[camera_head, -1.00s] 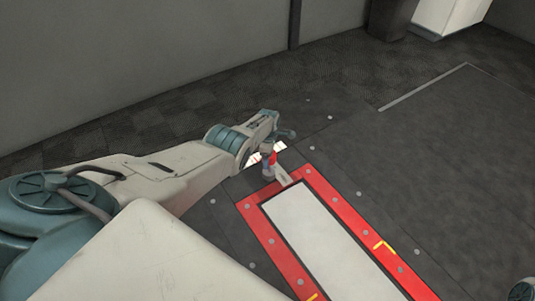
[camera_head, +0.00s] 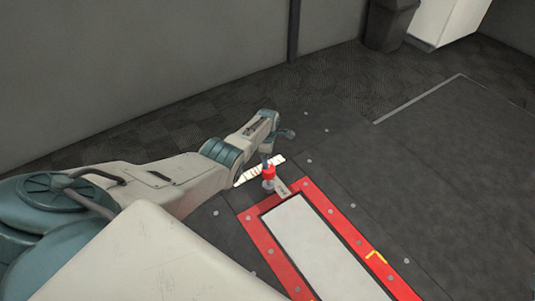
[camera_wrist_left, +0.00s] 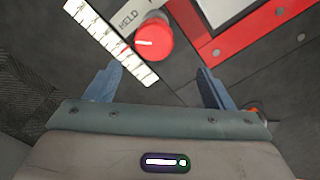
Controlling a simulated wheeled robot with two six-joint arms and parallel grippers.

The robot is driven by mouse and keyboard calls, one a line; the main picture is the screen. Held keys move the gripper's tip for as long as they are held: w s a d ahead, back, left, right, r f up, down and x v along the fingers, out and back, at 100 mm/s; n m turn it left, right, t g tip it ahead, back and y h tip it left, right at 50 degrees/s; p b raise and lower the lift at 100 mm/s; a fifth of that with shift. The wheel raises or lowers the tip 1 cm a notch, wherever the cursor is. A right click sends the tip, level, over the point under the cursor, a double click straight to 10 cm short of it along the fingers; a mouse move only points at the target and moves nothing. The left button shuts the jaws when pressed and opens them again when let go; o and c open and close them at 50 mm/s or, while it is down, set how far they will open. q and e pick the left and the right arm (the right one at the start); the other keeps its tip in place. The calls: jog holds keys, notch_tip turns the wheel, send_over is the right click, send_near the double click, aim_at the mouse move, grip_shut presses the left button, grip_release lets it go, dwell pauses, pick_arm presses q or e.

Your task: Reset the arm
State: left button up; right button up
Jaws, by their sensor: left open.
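A red round knob (camera_head: 268,171) with a white line on its top stands on a grey base beside the red-bordered plate. In the left wrist view the knob (camera_wrist_left: 153,40) lies ahead of the fingertips, between their lines, apart from both. A pale label reading "HELD" (camera_wrist_left: 128,17) lies beside it. My left gripper (camera_wrist_left: 158,80) is open and empty, one finger on each side, just short of the knob. In the head view my left arm comes in from the left and its wrist hangs over the knob. My right gripper is in neither current view.
A white segmented strip (camera_wrist_left: 108,40) lies left of the knob. A red frame (camera_head: 262,235) around a white panel (camera_head: 315,245) is set in the dark floor to the right. A dark bin (camera_head: 390,22) and white cabinet (camera_head: 448,18) stand far back. Floor at right is clear.

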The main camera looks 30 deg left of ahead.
pick_arm(q)
jog(key=shift+r, duration=0.35)
dwell(0.3)
